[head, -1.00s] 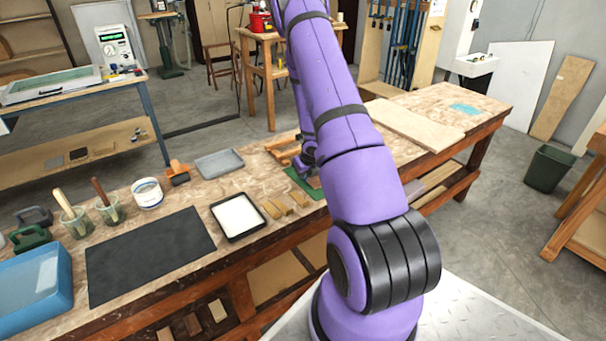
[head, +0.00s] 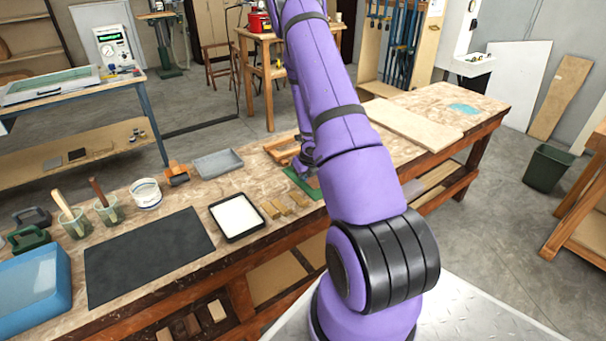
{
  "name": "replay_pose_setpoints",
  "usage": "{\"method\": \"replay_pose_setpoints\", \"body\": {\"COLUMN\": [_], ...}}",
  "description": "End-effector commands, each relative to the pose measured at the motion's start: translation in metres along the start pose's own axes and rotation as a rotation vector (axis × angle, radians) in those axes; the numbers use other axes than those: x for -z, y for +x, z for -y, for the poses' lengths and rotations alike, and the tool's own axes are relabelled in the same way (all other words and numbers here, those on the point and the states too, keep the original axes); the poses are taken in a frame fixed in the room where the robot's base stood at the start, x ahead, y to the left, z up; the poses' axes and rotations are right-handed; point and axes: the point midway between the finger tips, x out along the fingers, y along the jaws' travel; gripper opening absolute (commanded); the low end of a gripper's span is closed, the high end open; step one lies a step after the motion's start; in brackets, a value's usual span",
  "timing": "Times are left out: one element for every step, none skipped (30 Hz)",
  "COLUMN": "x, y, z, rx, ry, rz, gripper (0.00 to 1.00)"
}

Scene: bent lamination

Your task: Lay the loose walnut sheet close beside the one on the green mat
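The green mat (head: 292,175) lies on the workbench, mostly hidden behind my purple arm. A small brown patch, perhaps a walnut sheet (head: 313,182), shows on the mat beside the arm's edge. I cannot make out a second walnut sheet. My gripper (head: 305,171) is low over the mat, partly hidden by my forearm. Its fingers are too small and covered to tell whether they are open or hold anything.
A wooden frame (head: 277,150) and grey tray (head: 217,163) are behind. A pale board (head: 410,124) lies right. The dark sheet (head: 147,255) is bare.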

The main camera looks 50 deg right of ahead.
Motion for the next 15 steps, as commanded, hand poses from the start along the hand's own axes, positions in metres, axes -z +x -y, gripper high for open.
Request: {"method": "replay_pose_setpoints", "body": {"x": [0.0000,0.0000,0.0001,0.0002,0.0002,0.0003,0.0003,0.0002,0.0002,0.0002,0.0002,0.0002,0.0002,0.0002,0.0002], "y": [0.0001,0.0003,0.0005,0.0008,0.0009,0.0010,0.0010,0.0009,0.0009,0.0009,0.0009,0.0009,0.0009,0.0009,0.0009], "z": [-0.0001,-0.0001,-0.0002,-0.0002,-0.0002,-0.0002,-0.0002,-0.0001,-0.0001,-0.0001,-0.0001,-0.0001,-0.0001,-0.0001,-0.0001], "rx": [0.000,0.000,0.000,0.000,0.000,0.000,0.000,0.000,0.000,0.000,0.000,0.000,0.000,0.000,0.000], "ry": [0.000,0.000,0.000,0.000,0.000,0.000,0.000,0.000,0.000,0.000,0.000,0.000,0.000,0.000,0.000], "rz": [0.000,0.000,0.000,0.000,0.000,0.000,0.000,0.000,0.000,0.000,0.000,0.000,0.000,0.000,0.000], "gripper": [0.00,0.00,0.00,0.00,0.00,0.00,0.00,0.00,0.00,0.00,0.00,0.00,0.00,0.07,0.17]}}
